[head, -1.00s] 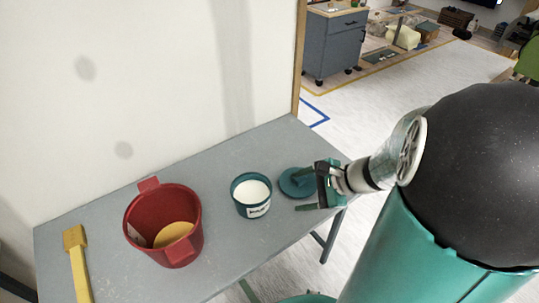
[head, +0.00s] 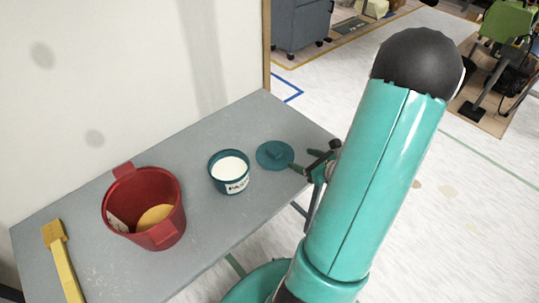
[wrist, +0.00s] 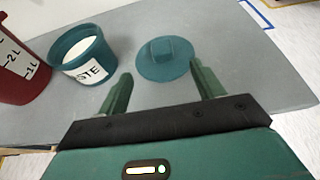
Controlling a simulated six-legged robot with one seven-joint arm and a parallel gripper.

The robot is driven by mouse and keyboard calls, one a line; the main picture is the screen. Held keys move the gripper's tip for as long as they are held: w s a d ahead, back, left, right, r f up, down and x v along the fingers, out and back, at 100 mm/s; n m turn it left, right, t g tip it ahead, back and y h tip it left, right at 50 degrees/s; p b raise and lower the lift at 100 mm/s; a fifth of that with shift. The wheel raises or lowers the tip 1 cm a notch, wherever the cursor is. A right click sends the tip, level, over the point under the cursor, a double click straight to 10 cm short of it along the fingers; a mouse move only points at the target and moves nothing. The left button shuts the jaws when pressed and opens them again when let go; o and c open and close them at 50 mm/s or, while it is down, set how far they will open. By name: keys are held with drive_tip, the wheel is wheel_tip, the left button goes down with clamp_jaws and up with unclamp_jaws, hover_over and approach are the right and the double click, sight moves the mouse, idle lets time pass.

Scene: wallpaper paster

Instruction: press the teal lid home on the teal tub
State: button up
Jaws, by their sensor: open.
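The teal tub (head: 229,173) stands open on the grey table, with white paste inside and a white label on its side. The teal lid (head: 275,156) lies flat on the table to the right of the tub, apart from it, its block-shaped handle facing up. In the wrist view, the tub (wrist: 84,57) is at the upper left and the lid (wrist: 164,60) is just beyond the fingertips. My gripper (wrist: 158,82) is open and empty, its two green fingers pointing toward the lid. In the head view, my gripper (head: 309,163) is right of the lid, partly hidden by my arm.
A red bucket (head: 117,200) with yellow contents stands left of the tub. A yellow-handled brush (head: 62,262) lies at the table's left end. The wall borders the table (head: 225,232) at the back. The table is bare in front of the tub and lid.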

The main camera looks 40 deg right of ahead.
approach(276, 150)
drive_tip(key=shift+w+d+f, duration=0.1)
drive_tip(key=shift+w+f, duration=0.05)
drive_tip(key=shift+w, duration=1.05)
drive_tip(key=x, duration=0.5)
drive_tip(key=shift+w+f, duration=0.2)
drive_tip(key=shift+f, duration=0.25)
drive_tip(key=shift+c, duration=0.5)
drive_tip(key=c, duration=1)
